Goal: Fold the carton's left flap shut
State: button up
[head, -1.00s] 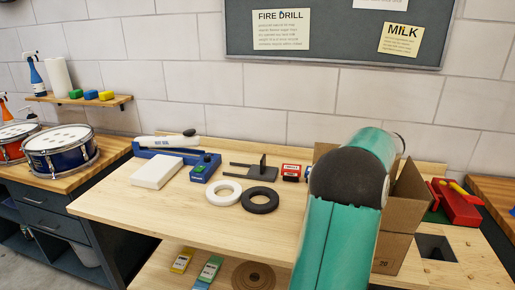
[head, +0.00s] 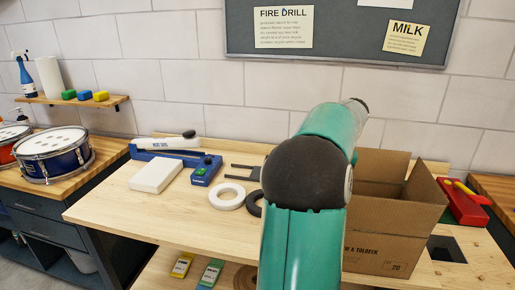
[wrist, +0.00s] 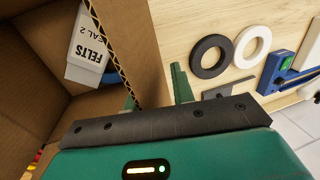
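The brown cardboard carton (head: 385,248) stands open at the right of the bench in the head view. Its back and right flaps (head: 424,184) stand up; my arm hides its left side. In the wrist view a brown carton panel (wrist: 146,45) with a corrugated edge rises between my fingers; it appears to be the left flap. My gripper (wrist: 156,94) is open around this panel, one finger on the inner side and one on the outer. I cannot tell whether either finger touches it. A white box marked FELTS (wrist: 88,45) lies inside the carton.
A white tape ring (head: 226,195) and a black ring (wrist: 211,56) lie left of the carton. A blue sealer (head: 170,154) and a white block (head: 155,175) are farther left. A red tool (head: 463,205) and a square hole (head: 446,250) are at the right.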

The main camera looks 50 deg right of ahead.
jog(key=shift+w+a+r+g, duration=0.1)
jog(key=shift+a+r+g, duration=0.1)
jog(key=shift+g, duration=0.2)
jog(key=shift+w+a+f+g+h, duration=0.1)
jog(key=shift+w+a+g+h, duration=0.1)
jog(key=shift+w+g+h, duration=0.55)
notch_tip(320, 180, up, 14)
jog(key=w+a+g, duration=0.1)
jog(key=w+a+f+n+t, duration=0.1)
jog(key=w+a, duration=0.2)
jog(key=a, duration=0.4)
jog(key=w+a+f+n+t, duration=0.1)
jog(key=w+a+n, duration=0.1)
jog(key=w+a, duration=0.2)
jog(key=a, duration=0.3)
jog(key=shift+w+a+n, duration=0.2)
jog(key=shift+a+n, duration=0.1)
jog(key=shift+t+h, duration=0.25)
